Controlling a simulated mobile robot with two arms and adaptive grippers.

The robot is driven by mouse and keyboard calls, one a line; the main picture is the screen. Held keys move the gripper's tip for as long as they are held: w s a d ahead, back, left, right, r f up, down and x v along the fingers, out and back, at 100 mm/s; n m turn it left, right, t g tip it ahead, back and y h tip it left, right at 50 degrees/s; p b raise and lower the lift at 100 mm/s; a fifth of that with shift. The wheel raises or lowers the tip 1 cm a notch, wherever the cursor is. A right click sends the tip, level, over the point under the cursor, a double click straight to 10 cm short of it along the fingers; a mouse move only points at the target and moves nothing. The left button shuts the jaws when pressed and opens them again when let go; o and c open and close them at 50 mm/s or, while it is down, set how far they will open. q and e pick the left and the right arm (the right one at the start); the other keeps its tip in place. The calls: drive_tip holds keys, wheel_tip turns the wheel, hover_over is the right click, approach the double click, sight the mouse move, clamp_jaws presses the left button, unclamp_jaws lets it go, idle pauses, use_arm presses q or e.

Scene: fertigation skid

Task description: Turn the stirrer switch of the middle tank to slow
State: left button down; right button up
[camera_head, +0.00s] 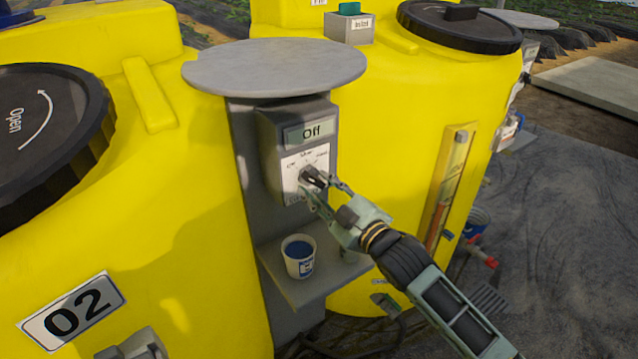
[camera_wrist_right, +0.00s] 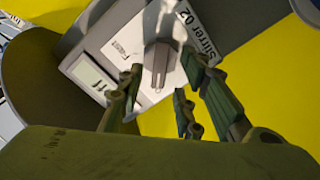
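The grey stirrer switch box (camera_head: 298,150) stands on a post in front of the yellow tanks; its display (camera_head: 309,132) reads "Off". Below the display is a white dial plate with a grey knob (camera_wrist_right: 158,66). The wrist view shows the label "Stirrer 02" (camera_wrist_right: 190,30) beside the knob. My right gripper (camera_head: 318,186) reaches in from the lower right, in front of the dial, and hides part of it. In the wrist view its fingers (camera_wrist_right: 160,84) are spread, with the knob showing between them; contact cannot be told. My left gripper is not in view.
A round grey plate (camera_head: 274,67) overhangs the switch box. A cup with blue contents (camera_head: 299,256) stands on a grey shelf (camera_head: 310,284) below. A yellow tank with the sign "02" (camera_head: 73,312) is at left, another yellow tank (camera_head: 385,110) at right. Open ground lies farther right.

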drive_tip(key=shift+x, duration=0.8)
drive_tip(key=shift+c, duration=0.5)
clamp_jaws()
